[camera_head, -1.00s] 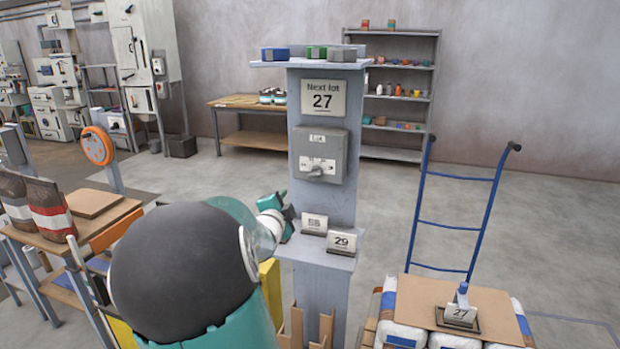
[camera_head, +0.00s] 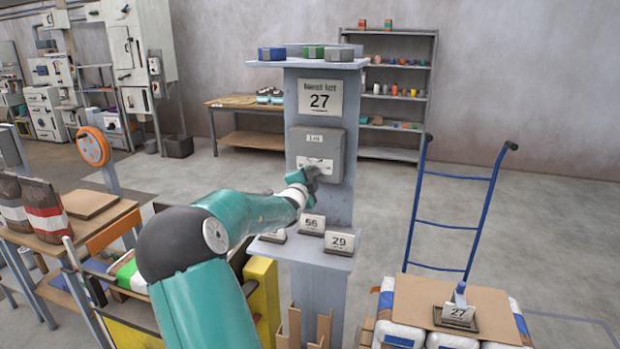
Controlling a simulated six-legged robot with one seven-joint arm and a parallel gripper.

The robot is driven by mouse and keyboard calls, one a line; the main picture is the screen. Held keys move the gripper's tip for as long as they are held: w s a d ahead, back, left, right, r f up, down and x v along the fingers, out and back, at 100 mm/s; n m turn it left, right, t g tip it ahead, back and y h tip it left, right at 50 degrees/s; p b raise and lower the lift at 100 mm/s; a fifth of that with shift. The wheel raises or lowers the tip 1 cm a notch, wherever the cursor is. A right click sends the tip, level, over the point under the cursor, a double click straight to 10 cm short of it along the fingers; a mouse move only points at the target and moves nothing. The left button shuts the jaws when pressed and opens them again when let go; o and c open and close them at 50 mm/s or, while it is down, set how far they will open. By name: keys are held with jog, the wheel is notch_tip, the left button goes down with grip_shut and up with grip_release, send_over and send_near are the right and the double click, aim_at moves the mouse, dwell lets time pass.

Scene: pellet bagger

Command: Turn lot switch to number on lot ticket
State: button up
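The lot switch is a grey box (camera_head: 334,143) labelled "Lot" on a grey post. It has a white dial plate (camera_head: 308,162) whose numbers are too small to read. My gripper (camera_head: 311,176) is at the lower part of the switch box, in front of the knob. The knob is mostly hidden behind my gripper, so I cannot tell whether the fingers touch it or are open or shut.
A ledge on the post below holds number cards, including a card reading 29 (camera_head: 340,241).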

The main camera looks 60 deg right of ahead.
jog(key=shift+d, duration=0.4)
grip_shut()
